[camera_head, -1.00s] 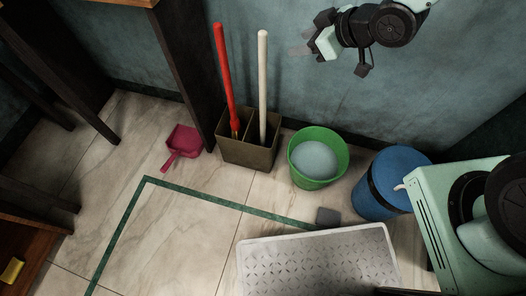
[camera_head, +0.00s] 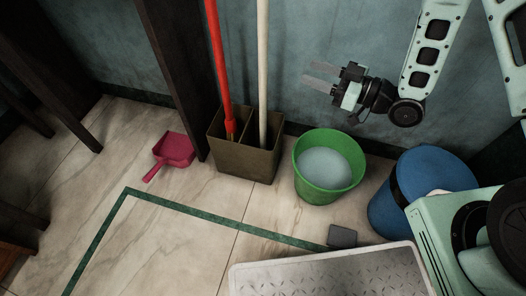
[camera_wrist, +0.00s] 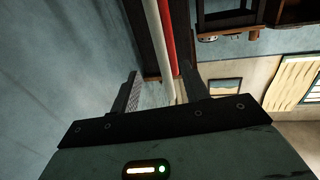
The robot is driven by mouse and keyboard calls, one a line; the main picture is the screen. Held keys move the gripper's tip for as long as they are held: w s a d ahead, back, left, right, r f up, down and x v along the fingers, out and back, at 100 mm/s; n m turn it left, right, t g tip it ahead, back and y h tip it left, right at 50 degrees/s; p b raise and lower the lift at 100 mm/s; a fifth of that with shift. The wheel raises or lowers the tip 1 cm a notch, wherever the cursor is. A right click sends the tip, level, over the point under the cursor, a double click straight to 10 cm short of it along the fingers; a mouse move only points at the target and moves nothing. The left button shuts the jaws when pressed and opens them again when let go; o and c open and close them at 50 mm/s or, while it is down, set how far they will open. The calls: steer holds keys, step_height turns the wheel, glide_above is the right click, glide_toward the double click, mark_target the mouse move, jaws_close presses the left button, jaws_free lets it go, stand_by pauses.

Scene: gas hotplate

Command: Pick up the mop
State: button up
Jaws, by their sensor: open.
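Two long handles stand upright in a brown two-compartment holder (camera_head: 247,164) by the wall: a red one (camera_head: 219,60) in the left compartment and a white one (camera_head: 262,70) in the right. Their lower ends are hidden inside the holder, so I cannot tell which is the mop. My gripper (camera_head: 320,78) is open and empty, to the right of the white handle, above the green bucket, with its fingers pointing left. In the wrist view the white handle (camera_wrist: 152,45) and the red handle (camera_wrist: 167,30) show beyond and between the open fingers (camera_wrist: 160,88), apart from them.
A green bucket (camera_head: 309,188) stands right of the holder, with a blue barrel (camera_head: 384,212) further right. A pink dustpan (camera_head: 174,149) lies on the floor at left. A dark post (camera_head: 178,70) rises just left of the holder. A pale metal plate (camera_head: 330,275) lies in front.

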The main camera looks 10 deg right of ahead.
steer(key=b, duration=0.2)
glide_toward(263, 54)
steer(key=w+a+f, duration=0.2)
steer(key=w+a, duration=0.1)
steer(key=shift+r+b+x, duration=0.2)
steer(key=shift+b+x, duration=0.5)
steer(key=shift+x, duration=0.9)
steer(key=shift+r+b+x, duration=0.25)
steer(key=shift+b+x, duration=0.45)
steer(key=shift+x, duration=0.9)
steer(key=shift+w, duration=0.1)
steer(key=shift+r, duration=0.1)
jaws_close()
